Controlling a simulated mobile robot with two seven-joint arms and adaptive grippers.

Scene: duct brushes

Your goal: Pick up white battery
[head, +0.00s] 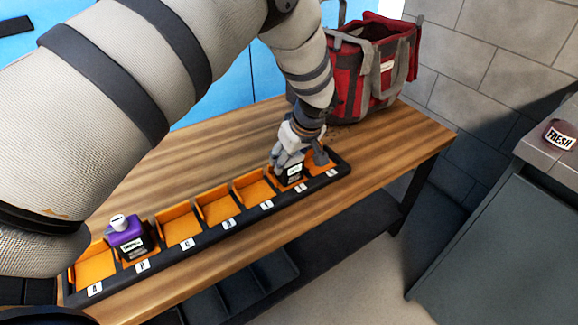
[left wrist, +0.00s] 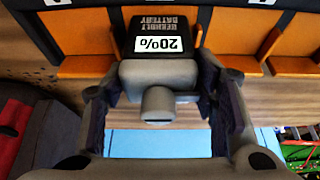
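The white battery (left wrist: 158,78) looks pale grey in the left wrist view, with a round knob and a black front label reading 20%. Its black front (head: 291,173) shows in the head view, standing in a compartment near the right end of the tray (head: 212,236). My left gripper (head: 300,150) is over it from above, with its fingers on both sides of the battery's top. In the left wrist view, the fingers (left wrist: 158,95) come very close to the battery's sides; contact is unclear. The battery's top is largely hidden in the head view. My right gripper is out of view.
A purple battery (head: 126,237) stands in the tray's second compartment from the left. The other visible orange compartments look empty. A red and grey bag (head: 372,65) stands behind on the wooden table (head: 400,150). A grey cabinet (head: 510,220) with a FRESH sign is at right.

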